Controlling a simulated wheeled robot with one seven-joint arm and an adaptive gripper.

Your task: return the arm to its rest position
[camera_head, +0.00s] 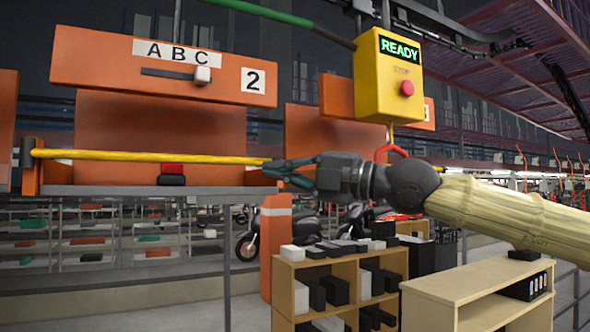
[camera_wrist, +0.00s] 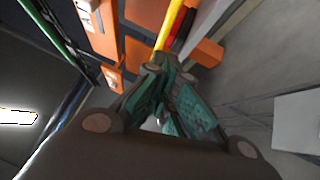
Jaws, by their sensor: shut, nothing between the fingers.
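My arm reaches in from the right in the head view. My gripper (camera_head: 272,172) is shut and empty in front of the orange conveyor station, close to the right end of a yellow bar (camera_head: 150,155). In the wrist view the green fingers of my gripper (camera_wrist: 158,72) come together near the yellow bar (camera_wrist: 172,25). I cannot tell whether the fingertips touch the bar. A red block (camera_head: 172,169) and a black block (camera_head: 171,180) sit on the station's shelf, left of my gripper.
A yellow control box (camera_head: 388,78) with a READY sign and a red button hangs above my arm. An orange panel (camera_head: 110,68) marked ABC and 2 is at upper left. Wooden shelves (camera_head: 345,270) and a pale cabinet (camera_head: 470,285) stand below my arm.

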